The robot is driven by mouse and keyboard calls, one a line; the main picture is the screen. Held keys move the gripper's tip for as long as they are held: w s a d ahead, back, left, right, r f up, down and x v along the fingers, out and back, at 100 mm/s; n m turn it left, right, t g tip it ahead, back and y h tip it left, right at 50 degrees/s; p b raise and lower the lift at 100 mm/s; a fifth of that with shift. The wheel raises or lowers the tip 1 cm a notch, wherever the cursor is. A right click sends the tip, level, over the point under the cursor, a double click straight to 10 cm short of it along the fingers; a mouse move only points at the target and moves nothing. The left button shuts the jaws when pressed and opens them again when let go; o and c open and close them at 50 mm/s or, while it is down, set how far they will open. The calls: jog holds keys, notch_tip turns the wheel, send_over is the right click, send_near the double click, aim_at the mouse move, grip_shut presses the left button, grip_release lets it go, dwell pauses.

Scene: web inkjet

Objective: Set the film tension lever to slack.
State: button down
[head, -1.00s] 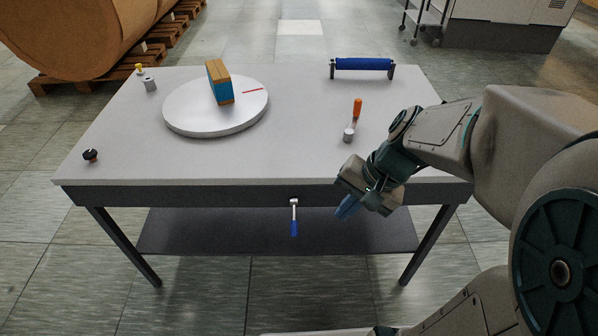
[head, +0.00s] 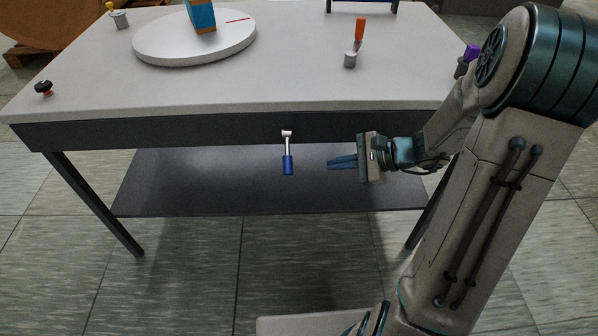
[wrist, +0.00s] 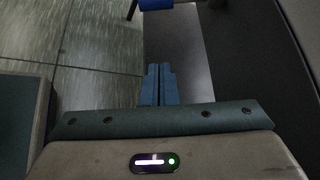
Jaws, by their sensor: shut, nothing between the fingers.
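A lever with a blue handle (head: 288,164) hangs straight down from a light pivot on the table's dark front edge. A second lever, with an orange handle (head: 360,30), points up and away from a grey base on the table top. I see no readable label to tell which one is the film tension lever. My gripper (head: 329,162) is shut and empty, pointing left, a little right of the blue handle and apart from it. In the wrist view my closed blue fingers (wrist: 161,68) point up the picture, toward a blue piece (wrist: 156,4) cut off at the top edge, apparently that handle.
The table top (head: 270,85) carries a white round disc (head: 150,48) with an orange and blue block, a black knob (head: 43,87), a yellow-topped piece (head: 118,17) and a purple-topped piece (head: 470,54). A dark shelf (head: 230,190) lies below.

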aim_at(287, 153)
jog(key=shift+a, duration=0.1)
jog(key=b+x, duration=0.3)
jog(key=x, duration=0.7)
jog(key=shift+s+a+r, duration=0.25)
jog(key=shift+s+r, duration=0.25)
jog(key=shift+r, duration=0.35)
jog(key=shift+s+a+r, duration=0.25)
jog(key=shift+s+r, duration=0.25)
jog(key=shift+r, duration=0.3)
jog(key=shift+d+r+p, duration=0.1)
jog(key=shift+r+p, duration=0.1)
jog(key=shift+p, duration=0.3)
